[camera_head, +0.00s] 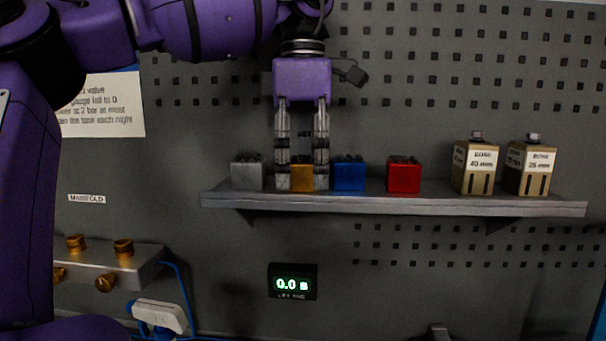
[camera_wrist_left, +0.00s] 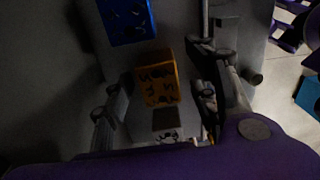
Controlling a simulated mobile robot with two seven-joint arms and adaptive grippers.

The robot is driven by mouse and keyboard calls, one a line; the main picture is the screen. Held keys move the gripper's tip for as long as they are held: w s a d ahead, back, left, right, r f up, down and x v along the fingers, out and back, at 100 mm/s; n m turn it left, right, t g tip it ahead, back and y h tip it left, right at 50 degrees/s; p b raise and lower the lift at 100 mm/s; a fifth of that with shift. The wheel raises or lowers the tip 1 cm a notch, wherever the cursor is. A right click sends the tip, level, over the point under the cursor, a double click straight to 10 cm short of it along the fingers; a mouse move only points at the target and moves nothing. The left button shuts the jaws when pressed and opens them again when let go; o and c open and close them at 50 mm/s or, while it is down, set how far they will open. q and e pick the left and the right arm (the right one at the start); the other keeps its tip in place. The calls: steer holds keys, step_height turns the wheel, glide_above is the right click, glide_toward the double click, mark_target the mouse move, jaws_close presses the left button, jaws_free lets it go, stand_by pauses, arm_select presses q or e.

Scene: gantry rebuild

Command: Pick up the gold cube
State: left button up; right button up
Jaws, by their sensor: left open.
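The gold cube (camera_head: 302,177) sits on the grey wall shelf (camera_head: 400,204), between a silver cube (camera_head: 247,176) and a blue cube (camera_head: 349,175). My left gripper (camera_head: 302,184) points down at it and is open, with one finger at each side of the cube's visible face. In the left wrist view the gold cube (camera_wrist_left: 157,84) shows between the fingers, with dark marks on its face. I cannot tell whether the fingers touch it. The blue cube (camera_wrist_left: 127,20) shows beyond it there. My right gripper is not in view.
A red cube (camera_head: 403,175) and two labelled tan blocks (camera_head: 475,168) (camera_head: 529,167) stand further right on the shelf. A pegboard wall is close behind. A small display (camera_head: 292,282) reading 0.0 hangs below. A manifold with brass fittings (camera_head: 108,266) is at lower left.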

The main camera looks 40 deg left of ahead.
arm_select(q)
steer(key=c, duration=1.3)
jaws_close()
steer(key=shift+r, duration=0.15)
